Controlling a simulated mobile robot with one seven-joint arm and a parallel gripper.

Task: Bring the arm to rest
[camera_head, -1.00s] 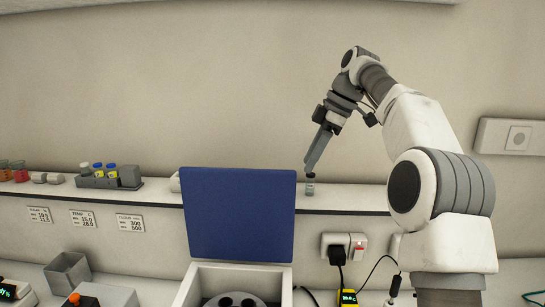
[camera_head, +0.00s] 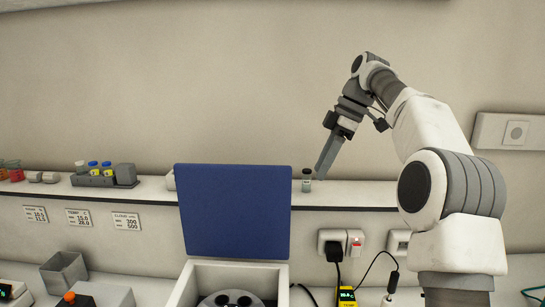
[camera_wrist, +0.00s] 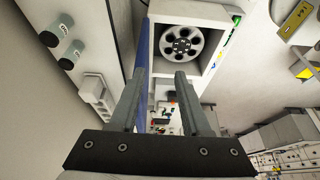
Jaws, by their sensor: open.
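My gripper (camera_head: 319,176) hangs from the raised arm at the right, in front of the wall shelf, with its fingers slanting down and left. In the wrist view my gripper (camera_wrist: 160,74) has its two fingers apart, with nothing between them. A small dark-capped vial (camera_head: 306,181) stands upright on the shelf, just left of the fingertips in the head view. The gap between fingers and vial is small there; its depth is hard to judge.
A raised blue lid (camera_head: 235,212) stands over a white centrifuge, whose rotor (camera_wrist: 182,43) shows in the wrist view. The shelf (camera_head: 150,190) carries a grey rack (camera_head: 104,180) of bottles at left. Wall sockets (camera_head: 340,243) and cables are below the shelf.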

